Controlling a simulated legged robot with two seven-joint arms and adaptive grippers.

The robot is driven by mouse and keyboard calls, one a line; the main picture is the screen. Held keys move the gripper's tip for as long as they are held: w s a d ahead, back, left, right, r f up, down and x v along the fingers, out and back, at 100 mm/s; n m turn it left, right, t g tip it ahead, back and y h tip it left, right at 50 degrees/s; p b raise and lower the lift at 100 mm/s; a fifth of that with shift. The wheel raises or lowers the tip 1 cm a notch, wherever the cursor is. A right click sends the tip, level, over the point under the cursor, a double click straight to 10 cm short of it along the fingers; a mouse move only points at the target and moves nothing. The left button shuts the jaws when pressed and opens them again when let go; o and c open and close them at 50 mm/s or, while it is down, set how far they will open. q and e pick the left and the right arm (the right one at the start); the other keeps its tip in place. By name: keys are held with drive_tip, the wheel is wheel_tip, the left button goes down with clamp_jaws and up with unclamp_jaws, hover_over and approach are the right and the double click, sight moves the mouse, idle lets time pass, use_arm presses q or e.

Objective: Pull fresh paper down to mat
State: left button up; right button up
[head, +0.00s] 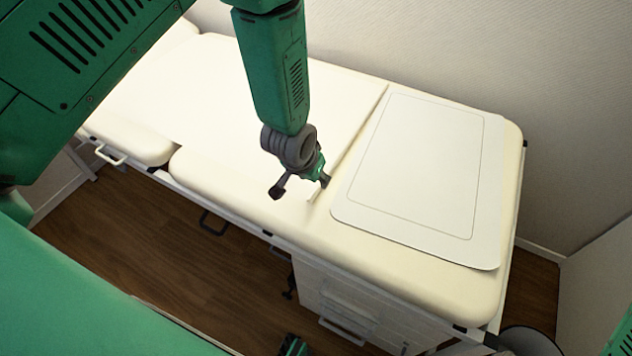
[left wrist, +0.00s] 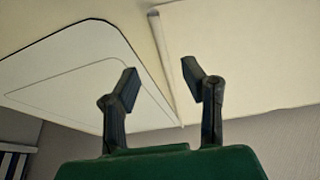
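The white paper (head: 270,130) lies along the left and middle of the padded exam table. Its free end is a raised, rolled-looking edge (head: 361,128), which also shows as a pale strip in the left wrist view (left wrist: 166,62). The white mat (head: 420,165), with a thin outlined border, lies flat to the right of that edge, a narrow gap away; it shows in the left wrist view (left wrist: 75,75). My left gripper (head: 302,188) is at the near end of the paper's edge. Its fingers (left wrist: 158,85) are apart, with the edge strip seen between them; contact is unclear.
The cream table (head: 400,262) has a drawer cabinet (head: 345,300) below its near right side. Handles (head: 110,154) stick out along its front. A wall (head: 450,50) runs behind it. Wooden floor (head: 170,240) is open in front.

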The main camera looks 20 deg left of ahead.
use_arm(q)
drive_tip(key=s+a+f+g+b, duration=0.1)
drive_tip(key=s+a+f, duration=0.1)
drive_tip(key=s, duration=0.7)
drive_tip(key=s+a+f+g+b, duration=0.1)
drive_tip(key=s+a+f, duration=0.2)
drive_tip(key=s, duration=0.6)
drive_tip(key=s+a+f+g+b, duration=0.1)
drive_tip(key=s+a+f, duration=0.1)
drive_tip(key=s, duration=0.8)
drive_tip(key=shift+a+f+g+y, duration=0.15)
drive_tip(key=shift+f+g+y, duration=0.2)
drive_tip(key=shift+f, duration=0.25)
drive_tip(key=shift+a, duration=0.15)
drive_tip(key=shift+w+a+f, duration=0.1)
drive_tip(key=shift+a+f, duration=0.05)
drive_tip(key=shift+d, duration=0.2)
